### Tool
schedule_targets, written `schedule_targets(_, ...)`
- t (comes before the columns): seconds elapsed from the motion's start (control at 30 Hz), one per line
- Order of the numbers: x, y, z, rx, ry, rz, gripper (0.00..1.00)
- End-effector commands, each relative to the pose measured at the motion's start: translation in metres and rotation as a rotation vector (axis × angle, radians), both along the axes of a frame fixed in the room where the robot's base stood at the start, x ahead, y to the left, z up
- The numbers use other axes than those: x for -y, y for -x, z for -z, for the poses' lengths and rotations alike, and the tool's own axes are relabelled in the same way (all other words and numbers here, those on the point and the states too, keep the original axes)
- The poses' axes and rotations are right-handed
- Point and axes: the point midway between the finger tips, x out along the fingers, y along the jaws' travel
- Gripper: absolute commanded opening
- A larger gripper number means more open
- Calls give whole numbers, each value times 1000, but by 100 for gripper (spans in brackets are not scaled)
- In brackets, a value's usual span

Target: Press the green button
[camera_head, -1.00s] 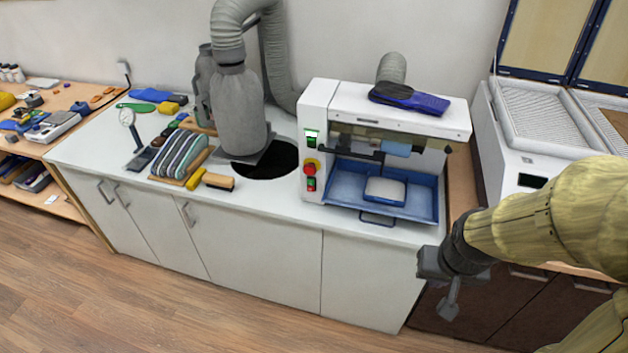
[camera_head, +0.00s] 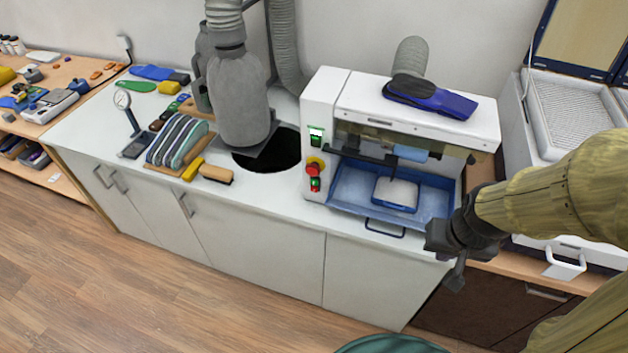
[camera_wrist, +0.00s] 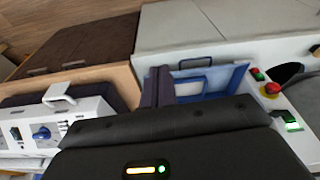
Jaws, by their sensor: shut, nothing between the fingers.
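A white press machine (camera_head: 420,118) stands on the counter. On its left front panel sit a lit green switch (camera_head: 316,137), a red mushroom button on a yellow base (camera_head: 312,168), and a small green-and-red button pair (camera_head: 315,184) below. In the wrist view, the pair (camera_wrist: 257,74), red mushroom button (camera_wrist: 271,90) and lit green switch (camera_wrist: 292,122) are at the right. My gripper (camera_head: 455,279) is shut and empty, in front of the machine's right end, apart from the buttons. It shows in the wrist view (camera_wrist: 158,86) as dark fingers.
A blue tray (camera_head: 345,190) with a pale pad projects from the press. A blue-and-black insole (camera_head: 430,97) lies on top. A dust hose unit (camera_head: 238,98), brush (camera_head: 216,174) and insole rack (camera_head: 180,142) are left. A white machine with open lid (camera_head: 575,105) is right.

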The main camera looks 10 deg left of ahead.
Motion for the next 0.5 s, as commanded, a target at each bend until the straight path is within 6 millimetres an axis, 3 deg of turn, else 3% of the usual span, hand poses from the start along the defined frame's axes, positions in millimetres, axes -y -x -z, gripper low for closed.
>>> schedule_targets(0.27, -7, -12, 4, 22, -3, -17, 0)
schedule_targets(0.37, -20, -34, 13, 65, -11, -42, 0)
schedule_targets(0.5, -58, -77, 33, 165, -36, -109, 0)
